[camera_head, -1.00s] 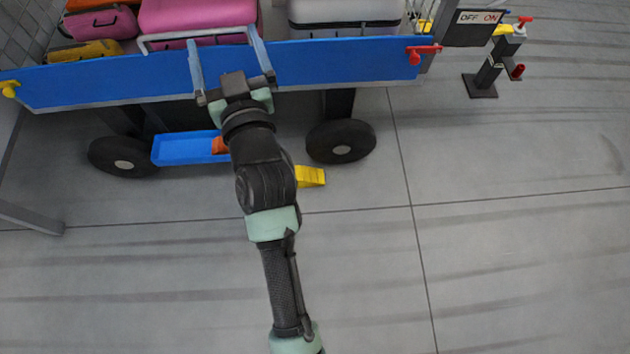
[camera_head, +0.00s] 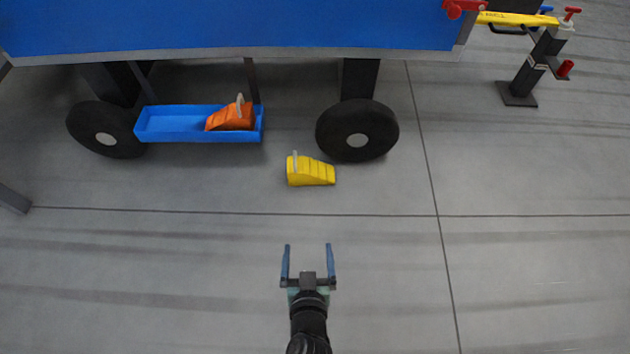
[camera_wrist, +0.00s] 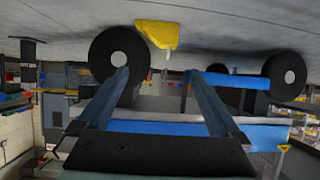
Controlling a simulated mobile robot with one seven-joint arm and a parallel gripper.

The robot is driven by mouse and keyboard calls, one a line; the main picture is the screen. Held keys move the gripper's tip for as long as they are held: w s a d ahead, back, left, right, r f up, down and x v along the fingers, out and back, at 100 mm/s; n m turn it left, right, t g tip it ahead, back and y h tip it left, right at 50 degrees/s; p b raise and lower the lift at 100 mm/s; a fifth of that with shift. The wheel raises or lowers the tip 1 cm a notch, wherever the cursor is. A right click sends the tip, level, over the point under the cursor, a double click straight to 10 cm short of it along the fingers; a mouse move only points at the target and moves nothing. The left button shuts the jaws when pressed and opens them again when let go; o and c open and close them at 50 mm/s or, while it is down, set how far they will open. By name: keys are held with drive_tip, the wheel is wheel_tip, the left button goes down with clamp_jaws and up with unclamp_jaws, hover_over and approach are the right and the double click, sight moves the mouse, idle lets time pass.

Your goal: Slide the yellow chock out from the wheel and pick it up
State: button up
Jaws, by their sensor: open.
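The yellow chock (camera_head: 310,171) lies on the grey floor just in front and to the left of the right black wheel (camera_head: 357,131), with its grey handle up at its left end. In the wrist view the chock (camera_wrist: 157,34) shows upside down beside the wheel (camera_wrist: 118,58), beyond my fingers. I cannot tell whether chock and wheel touch. My gripper (camera_head: 308,247) is open and empty, in front of the chock and apart from it. Its two blue-grey fingers also show in the wrist view (camera_wrist: 157,76).
A blue tray (camera_head: 170,137) under the cart holds an orange chock (camera_head: 231,116). The cart's blue side panel (camera_head: 230,28) overhangs the wheels. A second wheel (camera_head: 104,130) stands at the left, a dark post (camera_head: 528,72) at the right. The front floor is clear.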

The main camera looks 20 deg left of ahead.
drive_tip(key=b+x, duration=0.3)
drive_tip(key=x, duration=0.7)
drive_tip(key=shift+b, duration=0.3)
drive_tip(key=shift+s+r, duration=0.1)
